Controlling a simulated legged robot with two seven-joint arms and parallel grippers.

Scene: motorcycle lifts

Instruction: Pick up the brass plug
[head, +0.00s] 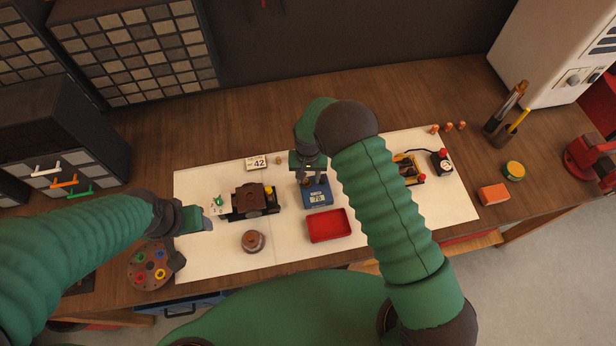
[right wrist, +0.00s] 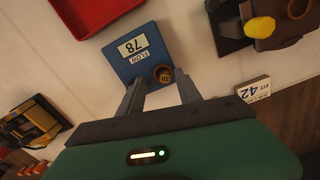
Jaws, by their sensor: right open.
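A small round brass-brown plug (right wrist: 163,74) with a dark marked top sits at a corner of a blue block (right wrist: 128,52) labelled FLOW 78. The blue block also shows in the head view (head: 317,199), where my right gripper hides the plug. My right gripper (right wrist: 160,86) is open, its two fingers pointing at the block. The plug shows between and just beyond the fingertips, with no clear contact. In the head view my right gripper (head: 308,170) is over the block's back edge. My left gripper (head: 205,221) is over the mat's left side; its jaws are unclear.
A red tray (head: 329,226) lies in front of the block. A brown fixture with a yellow knob (head: 254,200) stands to its left, and a 42 card (head: 256,162) behind. A brown round pot (head: 253,241) is at the front. The white mat (head: 290,258) has bare room there.

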